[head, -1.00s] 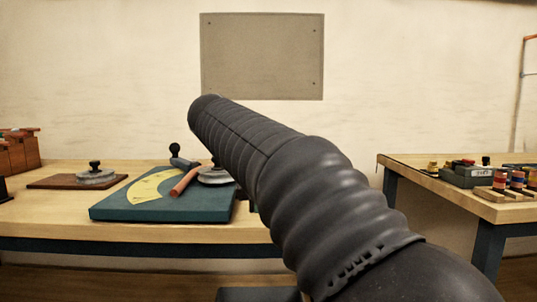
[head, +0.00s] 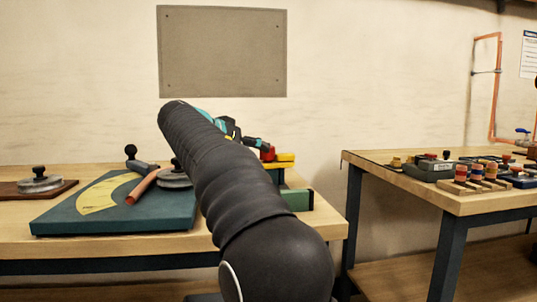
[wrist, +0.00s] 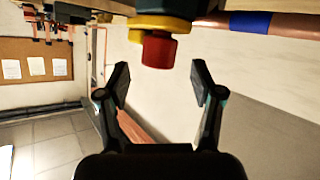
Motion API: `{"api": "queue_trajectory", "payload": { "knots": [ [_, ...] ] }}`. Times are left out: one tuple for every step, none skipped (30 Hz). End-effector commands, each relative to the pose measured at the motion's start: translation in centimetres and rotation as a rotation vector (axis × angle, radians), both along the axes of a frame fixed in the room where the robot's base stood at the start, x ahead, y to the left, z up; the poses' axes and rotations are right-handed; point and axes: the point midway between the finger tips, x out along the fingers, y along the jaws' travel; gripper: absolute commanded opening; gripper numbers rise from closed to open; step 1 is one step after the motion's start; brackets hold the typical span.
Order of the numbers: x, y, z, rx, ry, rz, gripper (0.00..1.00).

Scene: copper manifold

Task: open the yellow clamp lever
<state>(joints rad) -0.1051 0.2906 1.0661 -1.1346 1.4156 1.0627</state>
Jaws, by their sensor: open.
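A yellow part with a red end, which looks like the clamp lever, shows past my arm in the head view, with yellow (head: 286,157) and red (head: 267,154) visible. In the wrist view the red end (wrist: 158,51) and a yellow part (wrist: 149,27) hang from the top, attached to a dark block. My gripper (wrist: 162,82) is open and empty. Its fingertips sit left and right of the red end, a little below it in the picture, with no clear contact. In the head view my arm hides much of the gripper.
A teal board (head: 115,212) with a yellow arc and an orange-handled arm lies on the left bench. A green block (head: 297,199) sits at its right end. A copper pipe (wrist: 288,23) with a blue band runs at the wrist view's top right.

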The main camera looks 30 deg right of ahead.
Motion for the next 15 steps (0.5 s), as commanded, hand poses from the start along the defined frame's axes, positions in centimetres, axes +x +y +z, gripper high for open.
{"api": "queue_trajectory", "payload": {
  "knots": [
    [0.3,-1.0,-0.4,0.0,0.0,-0.003,0.66],
    [0.4,-1.5,-0.5,0.0,0.001,-0.004,0.66],
    [0.7,-2.0,-0.8,0.0,0.0,-0.003,0.66],
    [0.8,-2.5,-1.0,0.0,0.001,-0.004,0.66],
    [0.9,-2.9,-1.2,0.001,0.001,-0.004,0.66],
    [1.1,-3.4,-1.4,0.001,0.001,-0.003,0.66],
    [1.3,-3.7,-1.5,0.001,0.001,-0.003,0.66],
    [1.4,-4.0,-1.7,0.001,0.001,-0.004,0.66],
    [1.5,-4.4,-1.8,0.001,0.001,-0.004,0.66],
    [1.6,-4.6,-1.9,0.001,0.001,-0.004,0.66],
    [1.7,-4.8,-2.0,0.001,0.001,-0.003,0.66],
    [1.8,-5.0,-2.1,0.001,0.001,-0.003,0.66],
    [1.8,-5.1,-2.1,0.001,0.001,-0.003,0.66],
    [1.8,-5.2,-2.2,0.001,0.001,-0.003,0.66],
    [1.9,-5.3,-2.2,0.001,0.001,-0.003,0.66]
  ]
}}
